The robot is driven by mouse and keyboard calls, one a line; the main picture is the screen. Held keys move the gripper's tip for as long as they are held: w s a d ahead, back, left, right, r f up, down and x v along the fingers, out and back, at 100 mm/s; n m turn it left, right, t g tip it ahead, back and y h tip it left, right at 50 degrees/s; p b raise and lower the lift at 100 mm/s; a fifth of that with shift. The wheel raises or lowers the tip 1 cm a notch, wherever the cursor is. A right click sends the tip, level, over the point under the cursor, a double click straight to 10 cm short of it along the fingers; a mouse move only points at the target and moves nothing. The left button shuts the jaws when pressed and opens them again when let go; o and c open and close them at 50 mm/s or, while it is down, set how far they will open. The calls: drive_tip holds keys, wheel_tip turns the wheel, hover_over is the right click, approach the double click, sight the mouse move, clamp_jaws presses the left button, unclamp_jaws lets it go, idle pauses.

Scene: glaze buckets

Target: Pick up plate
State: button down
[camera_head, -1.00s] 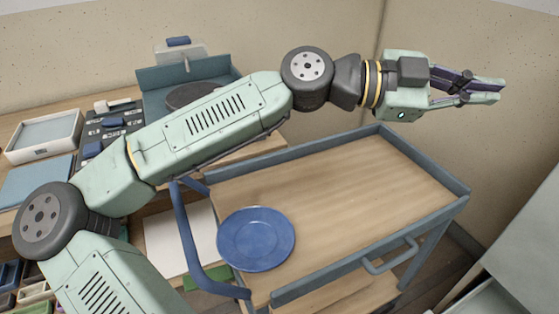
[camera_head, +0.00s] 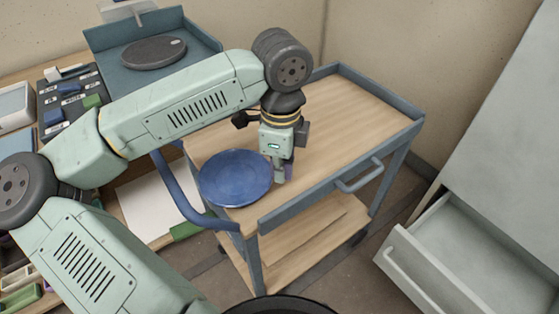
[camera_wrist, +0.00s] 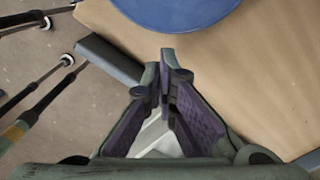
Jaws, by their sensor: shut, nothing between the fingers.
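The blue plate (camera_head: 235,178) lies flat on the near left corner of the cart's wooden top. Part of its rim shows at the top of the wrist view (camera_wrist: 175,12). My gripper (camera_head: 282,178) points down just to the right of the plate, over the cart top near its front edge. In the wrist view my gripper (camera_wrist: 166,58) has its fingertips brought together with nothing between them, apart from the plate. The head view does not clearly show how high the fingertips are above the wood.
The cart (camera_head: 340,110) has a raised blue-grey rim, a front handle (camera_head: 360,178) and a lower shelf. Most of its top is clear. A grey cabinet with an open drawer (camera_head: 430,262) stands at right. A workbench with a round dark disc (camera_head: 153,52) is at left.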

sight(256, 189)
drive_tip(key=shift+f+p, duration=0.4)
drive_tip(key=shift+f, duration=2.4)
drive_tip(key=a+b, duration=0.3)
drive_tip(key=w+a+b, duration=0.1)
drive_tip(key=shift+w+a+f+b, duration=0.1)
drive_tip(key=shift+a+f+b, duration=0.2)
drive_tip(key=shift+b, duration=0.1)
drive_tip(key=shift+a+r, duration=0.15)
drive_tip(key=shift+a, duration=0.2)
drive_tip(key=shift+w+r, duration=0.1)
drive_tip(key=shift+r, duration=0.1)
